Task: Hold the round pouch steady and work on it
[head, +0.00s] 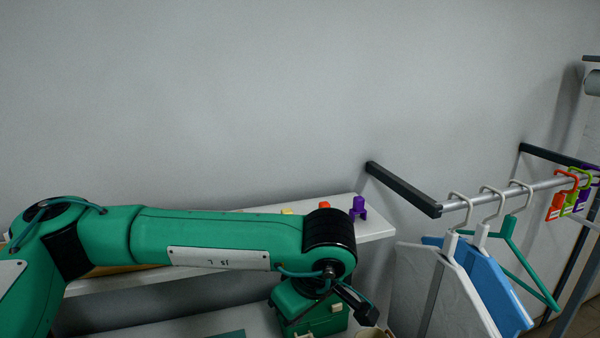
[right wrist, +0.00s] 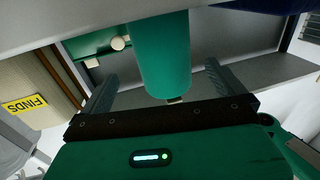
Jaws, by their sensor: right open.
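I cannot make out the round pouch in either view. My left arm reaches across the head view from the left, bent down at its wrist near the bottom edge. Its fingers do not show there. My right gripper (right wrist: 161,70) shows in the right wrist view, with its two grey fingers wide apart. A smooth green cylinder stands beyond and between the fingers, and I cannot tell whether it touches them. It has the same green as my arms, so it may be part of my own body.
A white shelf (head: 378,222) runs along the grey wall, with a purple piece (head: 358,208) and an orange piece (head: 324,205) on it. At right, a rail (head: 490,196) carries several hangers.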

